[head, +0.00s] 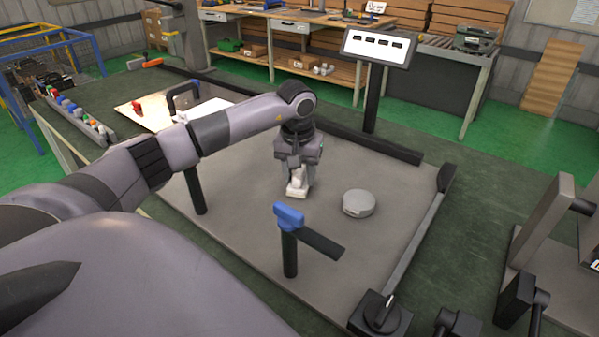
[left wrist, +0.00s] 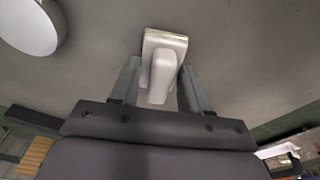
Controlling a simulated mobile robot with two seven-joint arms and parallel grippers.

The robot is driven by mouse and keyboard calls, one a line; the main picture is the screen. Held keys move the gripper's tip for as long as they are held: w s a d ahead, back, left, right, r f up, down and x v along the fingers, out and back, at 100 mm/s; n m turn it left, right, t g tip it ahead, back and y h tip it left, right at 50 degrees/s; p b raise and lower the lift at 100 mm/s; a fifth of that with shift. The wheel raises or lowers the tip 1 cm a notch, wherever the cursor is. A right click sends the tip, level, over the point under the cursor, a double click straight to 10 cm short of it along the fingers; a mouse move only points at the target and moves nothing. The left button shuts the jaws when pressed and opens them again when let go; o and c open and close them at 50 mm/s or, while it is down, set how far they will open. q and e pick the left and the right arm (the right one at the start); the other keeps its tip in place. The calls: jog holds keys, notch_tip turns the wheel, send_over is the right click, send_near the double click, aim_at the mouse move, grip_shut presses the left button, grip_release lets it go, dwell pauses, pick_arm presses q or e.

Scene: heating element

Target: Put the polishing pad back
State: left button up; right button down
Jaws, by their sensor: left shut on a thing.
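The white polishing pad (head: 296,188), a small block with a raised grip, is between the fingers of my left gripper (head: 299,172) over the grey platform (head: 240,215). In the left wrist view the pad (left wrist: 165,45) shows with its grip between the two fingers of my left gripper (left wrist: 158,88), which is shut on it. I cannot tell whether the pad touches the platform. A round, pale grey disc (head: 358,203) lies on the platform to the right of the pad; it also shows at the top left in the left wrist view (left wrist: 30,25). My right gripper is not in view.
A blue-topped black post (head: 289,240) with a side bar stands in front of the pad. A dark knob box (head: 380,315) sits at the front corner. A display panel (head: 378,46) stands behind. A pale board (head: 180,115) lies back left. The platform around the disc is mostly clear.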

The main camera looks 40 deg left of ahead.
aim_at(298, 175)
pick_arm(q)
jog(key=shift+f, duration=0.1)
jog(key=o, duration=0.9)
jog(key=shift+o, duration=0.2)
notch_tip(298, 175, up, 12)
jog(key=s, duration=0.1)
jog(key=shift+s+d+b, duration=0.15)
jog(key=shift+d+b, duration=0.25)
